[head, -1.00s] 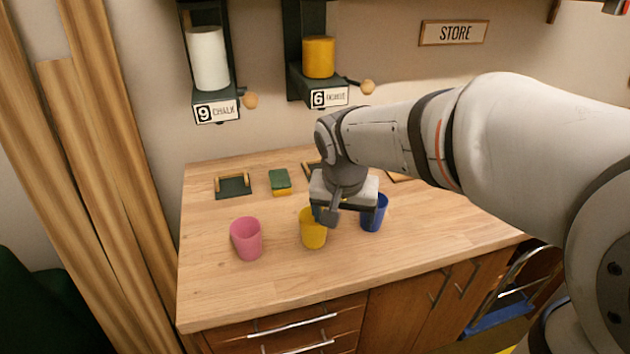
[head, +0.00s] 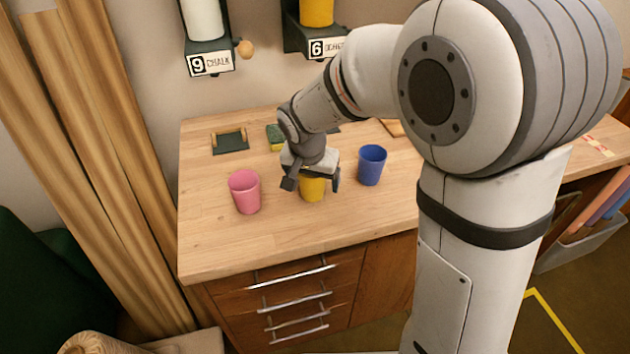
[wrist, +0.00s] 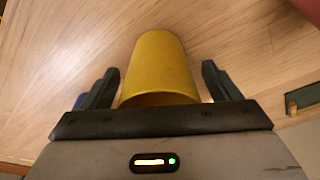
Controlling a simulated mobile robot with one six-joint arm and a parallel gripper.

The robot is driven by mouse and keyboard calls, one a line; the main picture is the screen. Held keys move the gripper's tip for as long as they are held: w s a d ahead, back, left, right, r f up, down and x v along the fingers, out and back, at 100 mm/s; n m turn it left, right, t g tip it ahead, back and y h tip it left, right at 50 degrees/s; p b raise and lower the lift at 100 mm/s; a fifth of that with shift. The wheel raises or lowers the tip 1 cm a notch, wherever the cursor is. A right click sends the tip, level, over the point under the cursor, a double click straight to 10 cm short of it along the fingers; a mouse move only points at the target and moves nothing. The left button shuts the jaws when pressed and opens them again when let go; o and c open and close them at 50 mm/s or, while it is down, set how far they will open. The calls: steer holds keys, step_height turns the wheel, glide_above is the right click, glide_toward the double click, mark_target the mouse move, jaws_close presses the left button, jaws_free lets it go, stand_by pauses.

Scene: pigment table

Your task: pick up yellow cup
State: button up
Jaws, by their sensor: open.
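The yellow cup (head: 312,189) stands on the wooden table, partly hidden under my gripper in the head view. My gripper (head: 311,186) is directly above it with its fingers spread to the cup's left and right. In the wrist view the yellow cup (wrist: 158,68) lies between the two open fingers of my gripper (wrist: 160,85), with a gap visible on each side. I cannot tell how far down the cup the fingertips reach.
A pink cup (head: 245,192) stands to the left and a blue cup (head: 371,165) to the right. Behind are a green and yellow sponge (head: 275,138) and a dark tray with a wooden handle (head: 230,143). The table front (head: 240,245) is clear.

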steer(key=c, duration=1)
steer(key=shift+r, duration=0.1)
step_height(320, 180, up, 10)
steer(key=shift+f, duration=0.1)
